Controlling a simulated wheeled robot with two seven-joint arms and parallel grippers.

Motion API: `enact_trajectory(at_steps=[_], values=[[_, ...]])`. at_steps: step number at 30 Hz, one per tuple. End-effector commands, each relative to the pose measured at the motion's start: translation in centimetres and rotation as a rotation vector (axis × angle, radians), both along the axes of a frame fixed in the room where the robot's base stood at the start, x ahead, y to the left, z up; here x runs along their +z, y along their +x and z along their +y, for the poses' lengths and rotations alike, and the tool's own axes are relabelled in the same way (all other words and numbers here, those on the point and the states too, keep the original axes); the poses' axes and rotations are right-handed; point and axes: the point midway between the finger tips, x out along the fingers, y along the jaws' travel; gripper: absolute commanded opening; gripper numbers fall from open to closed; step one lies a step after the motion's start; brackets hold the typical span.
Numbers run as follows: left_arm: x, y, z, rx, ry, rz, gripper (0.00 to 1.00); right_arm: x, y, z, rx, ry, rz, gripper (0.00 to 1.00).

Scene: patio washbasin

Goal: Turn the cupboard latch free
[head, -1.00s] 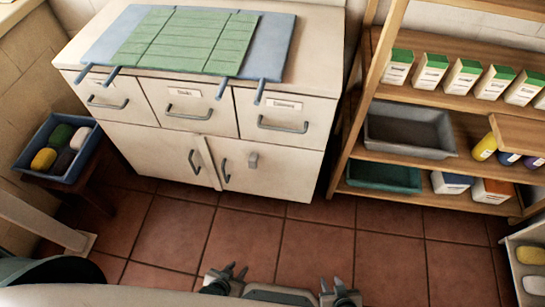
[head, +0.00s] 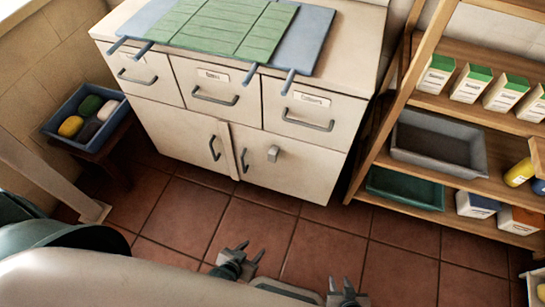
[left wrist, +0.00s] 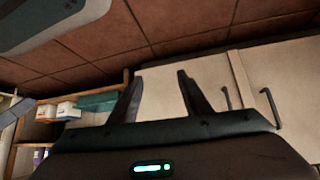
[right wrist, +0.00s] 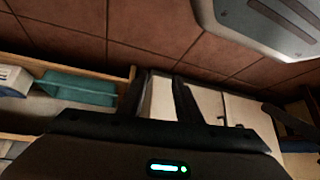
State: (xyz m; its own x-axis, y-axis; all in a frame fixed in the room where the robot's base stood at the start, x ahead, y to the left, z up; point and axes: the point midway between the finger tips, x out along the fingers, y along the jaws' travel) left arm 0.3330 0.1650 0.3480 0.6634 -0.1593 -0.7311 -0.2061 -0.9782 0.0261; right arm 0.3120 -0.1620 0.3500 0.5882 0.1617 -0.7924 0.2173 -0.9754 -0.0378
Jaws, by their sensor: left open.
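The cupboard latch (head: 273,153) is a small grey turn-piece on the right-hand door (head: 300,165) of the cream cupboard. It looks roughly upright, beside that door's dark handle (head: 244,160). The left-hand door has its own handle (head: 215,148); both doors look shut. My left gripper (head: 252,248) is open and empty, over the floor in front of the cupboard and apart from the latch. Its spread fingers (left wrist: 160,95) face the doors in the left wrist view, where I cannot make out the latch. My right gripper (head: 340,283) is open and empty, lower and further right.
Three drawers sit above the doors, and a blue and green mat (head: 225,30) lies on top. A wooden shelf (head: 425,175) with bins and cartons stands to the right. A blue crate (head: 60,138) on a stool is at left. Tiled floor (head: 190,215) is clear.

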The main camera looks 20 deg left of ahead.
Motion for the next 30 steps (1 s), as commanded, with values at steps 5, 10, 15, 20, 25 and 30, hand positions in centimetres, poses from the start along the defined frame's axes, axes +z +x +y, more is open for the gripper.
enact_trajectory(at_steps=[5,10,15,20,25,30], values=[[0.6,5.0,-0.4,0.028,-0.033,-0.169,0.44,1.1,2.0,1.2,0.001,0.031,-0.044,0.31],[3.3,9.6,0.0,0.063,-0.057,-0.358,0.44,4.3,3.2,2.3,0.008,0.068,-0.086,0.31],[6.7,13.1,0.9,0.105,-0.072,-0.548,0.44,8.4,3.4,3.3,0.019,0.107,-0.127,0.31],[9.9,15.0,2.1,0.141,-0.076,-0.695,0.44,12.2,2.8,3.8,0.032,0.14,-0.158,0.31],[12.3,15.8,2.9,0.166,-0.076,-0.788,0.44,14.9,2.0,4.0,0.043,0.158,-0.178,0.31],[13.4,16.0,3.2,0.175,-0.076,-0.82,0.44,16.1,1.8,4.1,0.047,0.165,-0.185,0.31]])
